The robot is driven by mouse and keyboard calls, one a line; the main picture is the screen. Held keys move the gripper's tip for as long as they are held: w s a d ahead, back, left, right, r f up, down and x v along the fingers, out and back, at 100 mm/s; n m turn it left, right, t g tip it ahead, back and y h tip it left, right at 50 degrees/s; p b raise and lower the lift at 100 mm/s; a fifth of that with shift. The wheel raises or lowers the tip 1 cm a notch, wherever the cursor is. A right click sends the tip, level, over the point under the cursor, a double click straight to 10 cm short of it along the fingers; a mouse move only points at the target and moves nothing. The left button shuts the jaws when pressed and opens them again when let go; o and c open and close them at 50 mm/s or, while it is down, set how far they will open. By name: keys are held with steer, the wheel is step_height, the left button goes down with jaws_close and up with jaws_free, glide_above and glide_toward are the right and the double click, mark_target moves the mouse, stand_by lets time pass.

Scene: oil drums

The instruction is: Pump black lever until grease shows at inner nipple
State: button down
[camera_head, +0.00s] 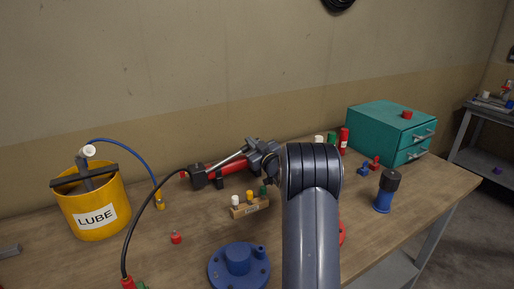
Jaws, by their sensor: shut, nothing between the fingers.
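A yellow bucket marked LUBE (77,222) stands at the left of the bench, with a long black lever (98,177) lying across its top. A blue hose (135,148) runs from a white round fitting (89,151) above the bucket to a small brass-coloured end (160,203) on the bench. A blue flanged part (238,262) with a raised hub lies at the front; I cannot make out an inner nipple or grease. My gripper (258,153) is at mid-bench, shut and empty, far right of the bucket, and partly hidden by my wrist.
A red hand pump (222,167) with a black hose lies behind my gripper's left side. A wooden block (248,209) holds several coloured caps. A teal drawer box (390,132) and a blue-black cylinder (386,192) are at the right. My arm hides part of the bench.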

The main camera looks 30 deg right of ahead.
steer(key=s+b, duration=0.2)
steer(key=s, duration=0.7)
steer(key=shift+s+d+r, duration=0.15)
steer(key=shift+s, duration=0.15)
stand_by(1.0)
steer(key=a+r+n+y+p, duration=0.1)
steer(key=a+r+n+p, duration=0.2)
steer(key=r, duration=0.3)
steer(key=shift+a+r+n, duration=0.35)
steer(key=shift+a+n, duration=0.35)
steer(key=shift+a, duration=0.2)
steer(key=shift+w, duration=0.1)
steer(key=w+a+r+p, duration=0.1)
steer(key=w+p, duration=0.2)
steer(key=w, duration=0.6)
steer(key=shift+d+f+p, duration=0.35)
steer(key=shift+d+f, duration=0.2)
steer(key=shift+f, duration=0.25)
steer(key=shift+d+f+p, duration=0.3)
steer(key=shift+d+f, duration=0.25)
steer(key=shift+f, duration=0.2)
